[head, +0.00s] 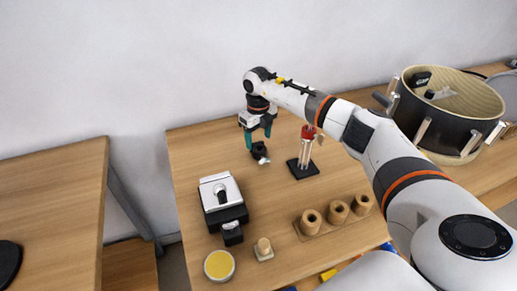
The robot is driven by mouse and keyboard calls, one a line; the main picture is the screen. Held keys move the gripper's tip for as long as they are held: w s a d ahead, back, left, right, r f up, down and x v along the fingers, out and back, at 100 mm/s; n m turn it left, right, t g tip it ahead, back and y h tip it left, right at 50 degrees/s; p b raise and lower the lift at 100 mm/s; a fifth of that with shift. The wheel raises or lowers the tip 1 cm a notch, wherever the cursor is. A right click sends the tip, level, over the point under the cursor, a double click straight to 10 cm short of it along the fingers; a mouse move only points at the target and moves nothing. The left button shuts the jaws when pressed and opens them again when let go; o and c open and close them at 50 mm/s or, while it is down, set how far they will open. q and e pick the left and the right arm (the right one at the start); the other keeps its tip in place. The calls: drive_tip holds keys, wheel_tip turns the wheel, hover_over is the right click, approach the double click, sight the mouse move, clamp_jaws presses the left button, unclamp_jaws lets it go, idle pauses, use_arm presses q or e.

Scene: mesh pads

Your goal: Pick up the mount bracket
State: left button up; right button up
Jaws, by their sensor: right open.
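A small dark piece with a light tip (261,153), which looks like the mount bracket, is on the wooden table (190,150) near its back edge. I cannot be sure of its exact shape at this size. My right gripper (258,139) points down just above it, with its teal fingers apart. I cannot tell whether the fingers touch the piece. My left gripper is not in view.
A red-topped stand on a black base (303,171) is close to the right. A white and black device (221,196), a yellow-topped round tin (219,265), a wooden holed block (337,216) and a drum (451,129) are around. Table left of the gripper is clear.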

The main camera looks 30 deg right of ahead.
sight(260, 148)
drive_tip(key=shift+d+f+p, duration=0.15)
drive_tip(key=shift+f+p, duration=0.2)
drive_tip(key=shift+f, duration=1.15)
drive_tip(key=shift+d+f+p, duration=0.15)
drive_tip(key=shift+f+p, duration=0.2)
drive_tip(key=shift+f, duration=1.15)
drive_tip(key=c, duration=1.1)
